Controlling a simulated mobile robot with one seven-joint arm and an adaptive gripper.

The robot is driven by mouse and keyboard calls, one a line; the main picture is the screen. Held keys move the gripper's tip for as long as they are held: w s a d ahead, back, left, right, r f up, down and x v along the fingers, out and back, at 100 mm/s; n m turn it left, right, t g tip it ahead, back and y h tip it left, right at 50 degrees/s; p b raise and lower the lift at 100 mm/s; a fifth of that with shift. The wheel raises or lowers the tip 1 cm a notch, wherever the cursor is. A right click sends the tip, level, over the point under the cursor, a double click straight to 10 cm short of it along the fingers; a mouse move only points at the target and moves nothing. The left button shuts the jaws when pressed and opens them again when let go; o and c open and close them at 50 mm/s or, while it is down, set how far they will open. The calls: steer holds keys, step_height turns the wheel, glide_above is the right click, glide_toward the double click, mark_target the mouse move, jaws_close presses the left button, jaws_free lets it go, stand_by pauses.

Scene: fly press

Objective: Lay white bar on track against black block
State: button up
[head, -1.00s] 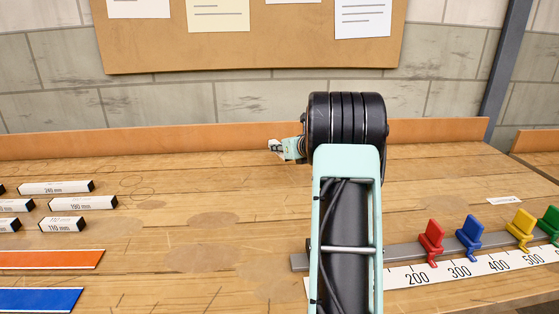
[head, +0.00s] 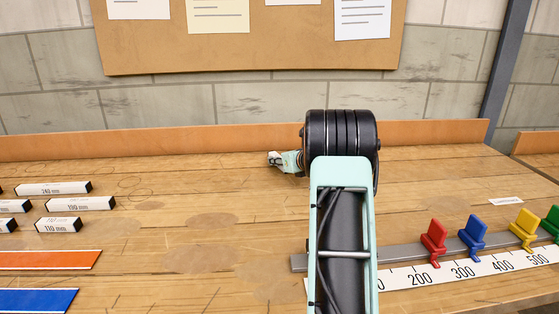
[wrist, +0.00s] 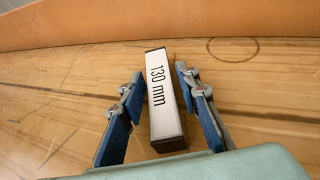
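A white bar with dark ends, marked "130 mm" (wrist: 160,85), lies on the bench in the wrist view. My gripper (wrist: 160,72) has its blue-padded fingers on either side of it, with wood showing between pads and bar, so it looks open. In the head view my gripper (head: 281,161) is small at the bench's far middle, and the bar cannot be made out there. The grey track (head: 400,251) runs along the right front, partly hidden behind my arm. No black block on the track is visible.
Red (head: 434,238), blue (head: 473,233), yellow (head: 524,226) and green stops stand along the track above a white scale (head: 480,268). Other labelled white bars (head: 80,203) lie at left, behind orange (head: 50,260) and blue (head: 40,299) strips. The bench's middle is clear.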

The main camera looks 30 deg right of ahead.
steer(key=shift+o, duration=0.5)
steer(key=shift+r, duration=0.25)
steer(key=p+v, duration=0.1)
steer(key=v, duration=1)
steer(key=shift+s+d, duration=0.1)
steer(key=shift+s, duration=0.05)
steer(key=shift+o, duration=0.5)
steer(key=shift+s+p, duration=0.25)
steer(key=shift+p, duration=0.1)
steer(key=shift+r+p, duration=0.2)
steer(key=shift+p, duration=0.35)
steer(key=p, duration=0.2)
steer(key=shift+f+p, duration=0.1)
steer(key=shift+p, duration=0.2)
steer(key=shift+a+p, duration=0.2)
steer(key=shift+p, duration=0.25)
